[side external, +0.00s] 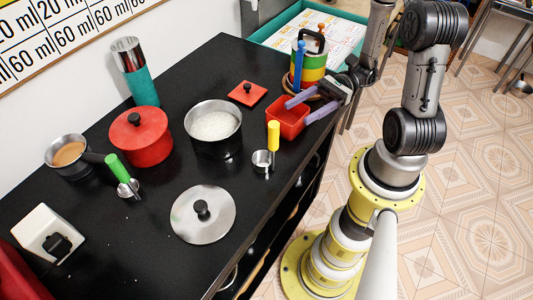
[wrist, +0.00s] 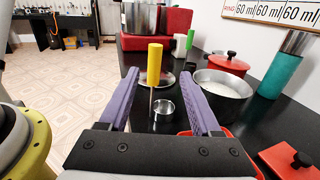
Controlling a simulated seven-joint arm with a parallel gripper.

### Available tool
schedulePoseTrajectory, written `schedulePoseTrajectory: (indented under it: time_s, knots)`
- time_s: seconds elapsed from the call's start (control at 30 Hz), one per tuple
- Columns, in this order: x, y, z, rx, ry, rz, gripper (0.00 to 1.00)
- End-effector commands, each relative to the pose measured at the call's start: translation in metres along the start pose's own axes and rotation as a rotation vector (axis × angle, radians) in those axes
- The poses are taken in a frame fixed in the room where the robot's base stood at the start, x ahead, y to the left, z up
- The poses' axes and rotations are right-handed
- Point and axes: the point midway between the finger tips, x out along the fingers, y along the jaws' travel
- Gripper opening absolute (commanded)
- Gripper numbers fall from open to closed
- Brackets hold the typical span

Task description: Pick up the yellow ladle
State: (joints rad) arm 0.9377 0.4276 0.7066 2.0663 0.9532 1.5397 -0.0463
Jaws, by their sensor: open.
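The yellow ladle (side external: 273,136) stands on the black counter with its yellow handle up and its small metal cup at the bottom. It also shows in the wrist view (wrist: 154,65), ahead of and between my two purple fingers. My gripper (side external: 297,110) is open and empty, above the red square container, with its fingertips pointing toward the ladle. In the wrist view my gripper (wrist: 160,80) frames the ladle, nearer the left finger. I see no contact with the ladle.
The red square container (side external: 288,122) is beneath my gripper. A pot of white contents (side external: 215,125) stands left of the ladle. A metal lid (side external: 203,214) lies nearer the camera. A green-handled ladle (side external: 117,167) and red pot (side external: 142,138) are farther left. The counter's edge is close on the right.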

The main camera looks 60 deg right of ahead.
Motion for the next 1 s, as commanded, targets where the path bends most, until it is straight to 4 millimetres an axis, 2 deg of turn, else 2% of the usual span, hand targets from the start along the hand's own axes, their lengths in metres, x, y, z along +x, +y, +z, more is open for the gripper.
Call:
schedulePoseTrajectory:
  time_s: [0.2, 0.4, 0.73, 1.0]
  knots:
    - [0.038, 0.002, 0.001, 0.001, 0.000, 0.010, 0.65]
    - [0.067, 0.002, 0.000, -0.001, 0.002, 0.009, 0.65]
    - [0.086, 0.004, 0.001, -0.002, 0.002, 0.007, 0.65]
    - [0.118, 0.011, 0.002, -0.001, 0.003, 0.011, 0.65]
